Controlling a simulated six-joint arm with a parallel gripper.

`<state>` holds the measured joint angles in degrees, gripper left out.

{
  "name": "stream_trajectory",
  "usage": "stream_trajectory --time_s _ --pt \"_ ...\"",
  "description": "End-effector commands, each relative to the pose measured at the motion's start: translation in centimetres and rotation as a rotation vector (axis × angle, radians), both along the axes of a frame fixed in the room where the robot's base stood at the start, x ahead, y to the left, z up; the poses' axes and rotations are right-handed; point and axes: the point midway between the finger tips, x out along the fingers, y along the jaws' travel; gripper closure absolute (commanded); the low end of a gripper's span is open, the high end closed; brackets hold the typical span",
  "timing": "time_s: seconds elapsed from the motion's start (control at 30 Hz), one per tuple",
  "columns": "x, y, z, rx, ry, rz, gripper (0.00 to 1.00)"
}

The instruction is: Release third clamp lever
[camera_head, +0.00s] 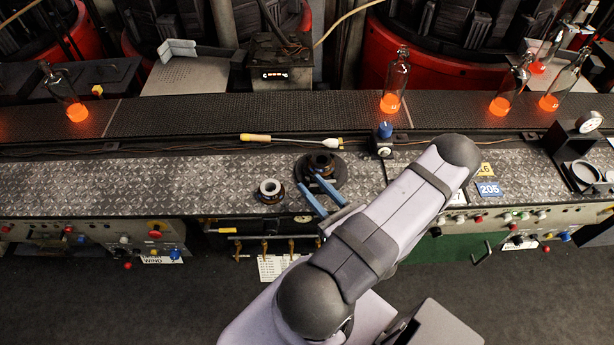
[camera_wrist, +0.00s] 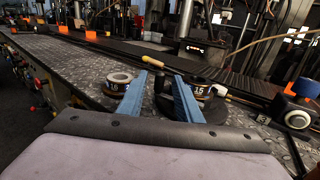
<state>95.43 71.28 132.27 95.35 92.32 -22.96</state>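A round black fixture (camera_head: 337,184) stands on the patterned metal bench, with a dark ring-shaped mould part (camera_head: 322,161) on top. In the wrist view the fixture (camera_wrist: 214,116) is partly hidden behind my right-hand finger, and its ring part (camera_wrist: 200,90) carries a label that seems to read 15. My gripper (camera_head: 310,180) has two blue fingers, spread apart, at the left and front side of the fixture. In the wrist view my gripper (camera_wrist: 165,72) is open, with the fixture's left edge showing between the fingers. I cannot make out individual clamp levers or whether any finger touches one.
A second, pale-topped ring (camera_head: 269,187) stands just left of the fingers. A yellow-handled tool (camera_head: 290,139) lies behind the fixture. A blue-topped knob (camera_head: 385,131) stands to the right. A conveyor (camera_head: 250,113) with glowing bottles (camera_head: 393,85) runs behind. The bench farther left is clear.

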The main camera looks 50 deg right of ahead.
Motion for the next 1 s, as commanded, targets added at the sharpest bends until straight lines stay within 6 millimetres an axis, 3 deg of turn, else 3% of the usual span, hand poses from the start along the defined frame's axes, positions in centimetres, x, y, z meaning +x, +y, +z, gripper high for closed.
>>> stream_trajectory --time_s 0.33,0.77,0.9,1.0 --pt "2.8 -0.5 0.1 0.0 0.001 0.002 0.68" --pt "3.3 -0.6 0.0 0.0 0.0 -0.001 0.68" --pt "3.3 -0.6 0.0 0.0 0.0 -0.001 0.99" --pt "3.3 -0.6 0.0 0.0 0.0 -0.001 1.0"
